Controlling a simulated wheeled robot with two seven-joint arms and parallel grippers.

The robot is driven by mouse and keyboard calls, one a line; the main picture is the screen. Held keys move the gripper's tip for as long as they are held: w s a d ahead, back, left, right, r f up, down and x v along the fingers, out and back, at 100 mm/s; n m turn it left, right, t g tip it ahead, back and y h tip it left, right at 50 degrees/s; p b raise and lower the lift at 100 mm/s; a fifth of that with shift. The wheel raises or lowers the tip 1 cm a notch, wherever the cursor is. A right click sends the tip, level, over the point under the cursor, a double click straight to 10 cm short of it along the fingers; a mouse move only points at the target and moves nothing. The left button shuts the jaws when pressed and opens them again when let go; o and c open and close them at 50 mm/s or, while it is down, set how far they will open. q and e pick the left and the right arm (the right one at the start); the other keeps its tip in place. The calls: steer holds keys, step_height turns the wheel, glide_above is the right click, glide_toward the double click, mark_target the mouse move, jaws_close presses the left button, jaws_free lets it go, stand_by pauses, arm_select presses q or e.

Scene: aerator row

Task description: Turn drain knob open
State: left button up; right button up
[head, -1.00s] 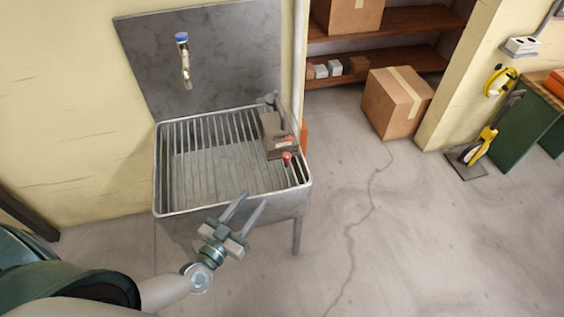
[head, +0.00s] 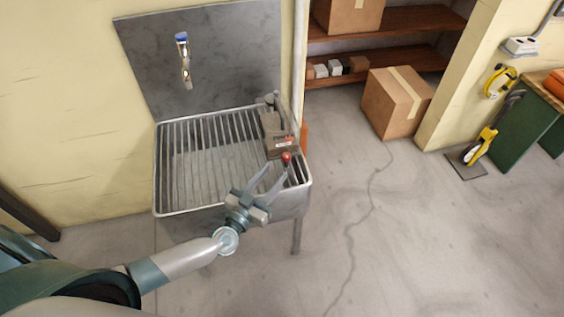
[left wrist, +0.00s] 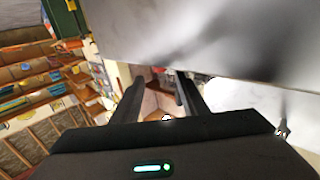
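A small red knob (head: 287,157), likely the drain knob, stands at the right front part of the grated metal sink (head: 160,190). My left gripper (head: 277,169) is at the sink's front rim, just below and left of the red knob in the head view. Its two fingers are spread apart with nothing visible between them. The right fingertip looks very near the knob; I cannot tell whether they touch. In the left wrist view the open fingers (left wrist: 160,76) show, but I cannot make out the red knob there. My right gripper is not in view.
A grey-brown box-like unit (head: 275,134) sits on the sink's right side behind the knob. A blue-topped tap (head: 183,60) is on the metal backsplash. A cardboard box (head: 397,103) stands on the floor at the right.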

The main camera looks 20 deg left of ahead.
mark_target(284, 160)
arm_select(q)
steer(key=w, duration=0.2)
steer(key=w+d, duration=0.1)
steer(key=w, duration=0.2)
steer(key=shift+w, duration=0.1)
steer(key=shift+w+d, duration=0.15)
steer(key=shift+w, duration=0.45)
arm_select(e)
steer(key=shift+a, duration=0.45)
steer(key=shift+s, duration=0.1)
